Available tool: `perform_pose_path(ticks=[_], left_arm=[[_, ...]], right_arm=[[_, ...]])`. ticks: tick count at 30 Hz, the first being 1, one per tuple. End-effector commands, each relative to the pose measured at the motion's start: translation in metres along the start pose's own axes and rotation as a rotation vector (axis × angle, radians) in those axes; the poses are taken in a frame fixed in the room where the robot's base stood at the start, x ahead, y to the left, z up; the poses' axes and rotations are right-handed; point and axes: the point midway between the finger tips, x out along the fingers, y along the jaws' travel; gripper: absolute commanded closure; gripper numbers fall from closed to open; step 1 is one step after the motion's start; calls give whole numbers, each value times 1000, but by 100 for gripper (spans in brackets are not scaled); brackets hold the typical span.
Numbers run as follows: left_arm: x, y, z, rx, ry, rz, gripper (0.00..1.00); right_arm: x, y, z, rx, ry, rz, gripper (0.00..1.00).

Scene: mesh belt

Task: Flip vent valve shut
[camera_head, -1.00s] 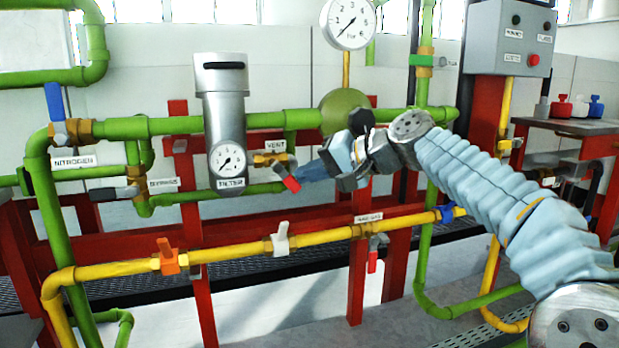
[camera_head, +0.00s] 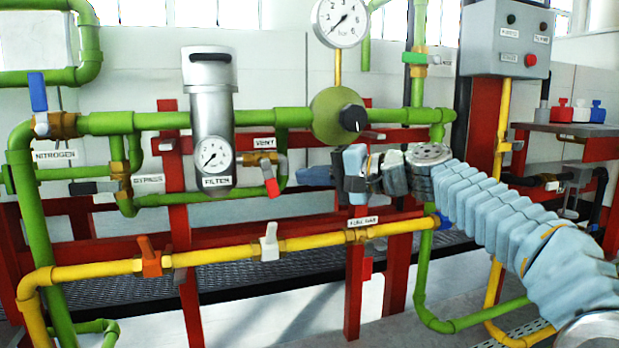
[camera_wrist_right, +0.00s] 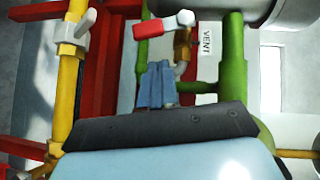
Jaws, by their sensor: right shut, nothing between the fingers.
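The vent valve has a brass body (camera_head: 262,159) under a VENT label (camera_head: 264,143), just right of the grey filter. Its red-tipped handle (camera_head: 271,186) points down, nearly straight, across the level brass body. The handle also shows in the right wrist view (camera_wrist_right: 150,30), near the top. My right gripper (camera_head: 316,176) is shut and empty, to the right of the handle, with a gap between them. Its blue fingers (camera_wrist_right: 156,86) point toward the valve in the right wrist view, apart from the handle. My left gripper is not in view.
The filter cylinder (camera_head: 212,125) stands left of the valve. Green pipe (camera_head: 272,116) runs above, with a black knob (camera_head: 352,118) over my gripper. A yellow pipe (camera_head: 212,256) with a white handle (camera_head: 269,243) and an orange handle (camera_head: 149,258) runs below.

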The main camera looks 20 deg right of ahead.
Motion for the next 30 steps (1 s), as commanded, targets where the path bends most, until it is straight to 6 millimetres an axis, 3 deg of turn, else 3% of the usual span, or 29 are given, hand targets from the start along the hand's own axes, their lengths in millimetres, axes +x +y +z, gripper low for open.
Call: perform_pose_path(ticks=[2,18,30], left_arm=[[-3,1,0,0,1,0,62],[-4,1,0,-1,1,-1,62],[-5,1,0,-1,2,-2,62]], right_arm=[[-3,-4,0,0,-1,-2,100],[-88,-6,0,0,0,0,100],[-101,-5,0,0,-1,0,100]])
